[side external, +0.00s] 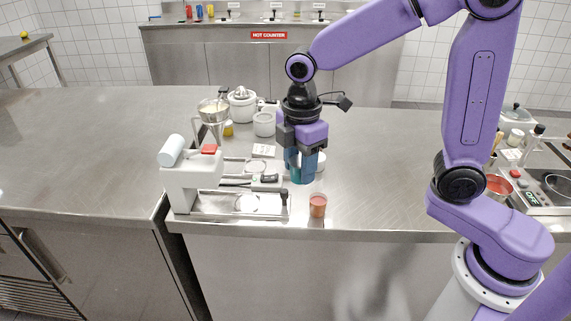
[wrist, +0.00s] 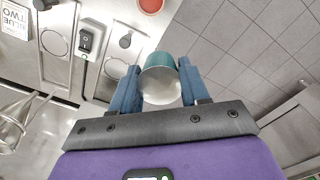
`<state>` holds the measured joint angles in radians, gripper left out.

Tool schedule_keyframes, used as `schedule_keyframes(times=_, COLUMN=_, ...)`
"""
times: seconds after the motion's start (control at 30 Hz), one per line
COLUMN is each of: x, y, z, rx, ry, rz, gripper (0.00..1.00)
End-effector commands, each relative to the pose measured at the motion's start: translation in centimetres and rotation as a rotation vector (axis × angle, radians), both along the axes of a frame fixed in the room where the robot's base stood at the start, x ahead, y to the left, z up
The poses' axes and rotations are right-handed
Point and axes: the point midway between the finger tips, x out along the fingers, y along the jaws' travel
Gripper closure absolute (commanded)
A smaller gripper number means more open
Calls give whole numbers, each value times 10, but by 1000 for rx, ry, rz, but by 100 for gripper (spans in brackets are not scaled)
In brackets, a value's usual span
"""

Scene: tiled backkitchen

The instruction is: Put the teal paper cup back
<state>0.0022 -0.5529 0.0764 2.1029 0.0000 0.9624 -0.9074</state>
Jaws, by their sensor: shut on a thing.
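The teal paper cup (side external: 295,171) is between the blue fingers of my gripper (side external: 301,174), above the counter beside the white machine. In the wrist view, my gripper (wrist: 158,84) is shut on the teal paper cup (wrist: 163,60), with one finger against each side. Its teal wall and a pale round end facing the camera show there. The fingers hide part of the cup in the side view.
A white machine (side external: 190,185) with a metal tray stands left of my gripper. An orange-red cup (side external: 317,206) stands near the counter's front edge. A small printed card (side external: 264,150) and white containers (side external: 264,124) are behind. The counter to the right (side external: 385,185) is clear.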

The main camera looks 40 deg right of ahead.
Motion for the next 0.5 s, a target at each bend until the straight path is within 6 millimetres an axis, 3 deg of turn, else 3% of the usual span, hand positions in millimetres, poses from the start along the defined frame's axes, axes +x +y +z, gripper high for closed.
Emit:
schedule_keyframes(times=0.17, x=8, y=-17, z=-12, rx=-3, ry=4, rz=-6, gripper=90)
schedule_keyframes(times=0.5, x=49, y=-94, z=-76, rx=-1, ry=6, rz=-7, gripper=90)
